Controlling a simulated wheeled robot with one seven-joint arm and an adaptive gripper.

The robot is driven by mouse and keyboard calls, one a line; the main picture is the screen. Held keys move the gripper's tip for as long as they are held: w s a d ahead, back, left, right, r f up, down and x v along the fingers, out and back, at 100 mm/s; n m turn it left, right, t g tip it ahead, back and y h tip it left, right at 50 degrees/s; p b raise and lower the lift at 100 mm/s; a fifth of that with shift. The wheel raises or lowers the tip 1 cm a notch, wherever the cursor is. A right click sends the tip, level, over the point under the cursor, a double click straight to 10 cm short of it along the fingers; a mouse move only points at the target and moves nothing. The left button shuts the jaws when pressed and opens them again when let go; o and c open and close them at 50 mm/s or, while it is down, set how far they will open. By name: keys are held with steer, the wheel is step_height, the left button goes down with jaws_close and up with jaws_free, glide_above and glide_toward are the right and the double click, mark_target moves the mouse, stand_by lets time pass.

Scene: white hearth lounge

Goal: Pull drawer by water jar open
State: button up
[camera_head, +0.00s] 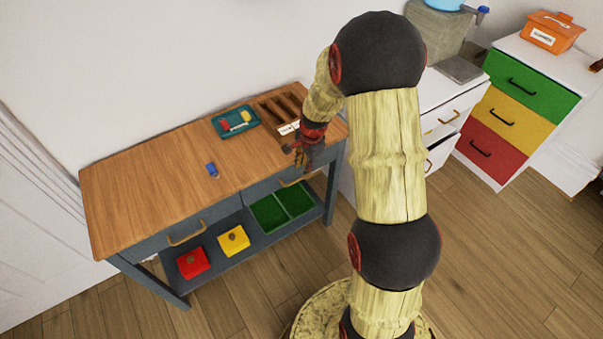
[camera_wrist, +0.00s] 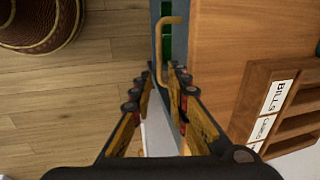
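The water jar (camera_head: 447,4) is a blue bottle on a grey stand at the top right, cut off by the picture edge. White drawers with brass handles (camera_head: 449,118) are below it, partly hidden by my arm. My gripper (camera_head: 303,158) is at the front right edge of the wooden table (camera_head: 150,175), close to the brass handle of its right drawer (camera_head: 296,180). In the wrist view my gripper (camera_wrist: 160,80) is open, with that handle (camera_wrist: 161,50) at the gap between its fingertips. I cannot tell whether they touch.
The tabletop holds a teal tray (camera_head: 225,131), a wooden sorter (camera_head: 263,110) and a small blue item (camera_head: 212,170). Red (camera_head: 193,262) and yellow (camera_head: 233,240) boxes and green bins (camera_head: 270,215) sit on the shelf below. A coloured drawer cabinet (camera_head: 520,110) stands at right.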

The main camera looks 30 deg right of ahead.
mark_target(301, 178)
steer(key=shift+w+f+b, duration=0.25)
steer(key=shift+f+b, duration=0.3)
steer(key=shift+f, duration=0.75)
steer(key=shift+w+f+b, duration=0.25)
steer(key=shift+f+b, duration=0.25)
steer(key=shift+f, duration=0.75)
steer(key=shift+w+f+b, duration=0.25)
steer(key=shift+f+b, duration=0.3)
steer(key=shift+f, duration=0.75)
steer(key=shift+c, duration=1)
jaws_close()
